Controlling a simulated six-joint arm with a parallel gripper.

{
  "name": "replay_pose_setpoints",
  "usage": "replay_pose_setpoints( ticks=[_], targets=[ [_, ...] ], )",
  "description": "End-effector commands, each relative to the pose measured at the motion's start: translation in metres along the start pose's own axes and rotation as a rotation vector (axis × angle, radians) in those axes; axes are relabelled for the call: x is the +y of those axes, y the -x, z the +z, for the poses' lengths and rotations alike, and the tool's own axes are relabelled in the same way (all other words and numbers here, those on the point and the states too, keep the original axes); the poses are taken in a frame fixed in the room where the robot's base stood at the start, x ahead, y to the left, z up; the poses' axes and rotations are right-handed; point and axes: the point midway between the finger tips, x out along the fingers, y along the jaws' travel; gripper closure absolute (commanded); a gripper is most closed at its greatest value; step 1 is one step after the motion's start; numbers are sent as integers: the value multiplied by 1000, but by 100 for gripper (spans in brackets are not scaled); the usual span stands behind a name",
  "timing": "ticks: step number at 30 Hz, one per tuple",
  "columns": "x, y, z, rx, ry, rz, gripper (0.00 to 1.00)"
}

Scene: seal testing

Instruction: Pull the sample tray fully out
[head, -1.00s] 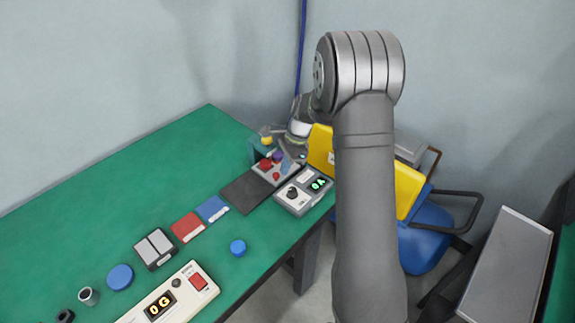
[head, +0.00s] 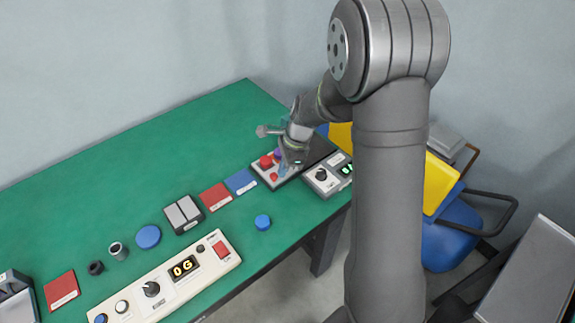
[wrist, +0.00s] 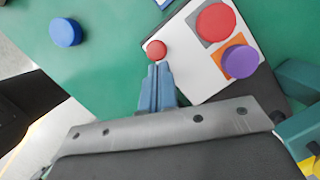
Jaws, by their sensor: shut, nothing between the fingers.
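The sample tray (head: 262,177) is a flat pale plate at the near-left end of a dark base strip (head: 318,150). It carries a red disc (wrist: 215,21), a purple disc (wrist: 240,62) and a small red knob (wrist: 156,50); the tray surface shows in the wrist view (wrist: 197,77). My gripper (head: 283,172) is over the tray. In the wrist view its blue fingers (wrist: 157,66) are together and empty, with their tips right beside the small red knob. I cannot tell whether they touch it. The arm hides part of the base strip.
A control box with a dial (head: 321,175) stands right of the tray. A blue card (head: 241,181) and a red card (head: 216,197) lie close to its left. A blue disc (head: 263,222) lies near the table edge. The back-left table is clear.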

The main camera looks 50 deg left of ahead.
Motion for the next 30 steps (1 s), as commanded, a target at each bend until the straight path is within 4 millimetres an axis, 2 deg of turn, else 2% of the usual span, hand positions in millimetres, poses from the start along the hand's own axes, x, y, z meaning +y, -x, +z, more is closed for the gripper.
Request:
replay_pose_setpoints(
  ticks=[4, 8, 14, 18, 24, 30],
  targets=[
    [3, -2, 5, -8, 1, 12, 100],
    [3, 0, -1, -8, 0, 12, 100],
    [0, 17, -34, -5, -5, 3, 100],
    [-1, 52, -36, -2, 1, -3, 100],
    [-1, 93, -36, -1, 1, -2, 100],
    [-1, 115, -36, -2, 0, 0, 100]
  ],
)
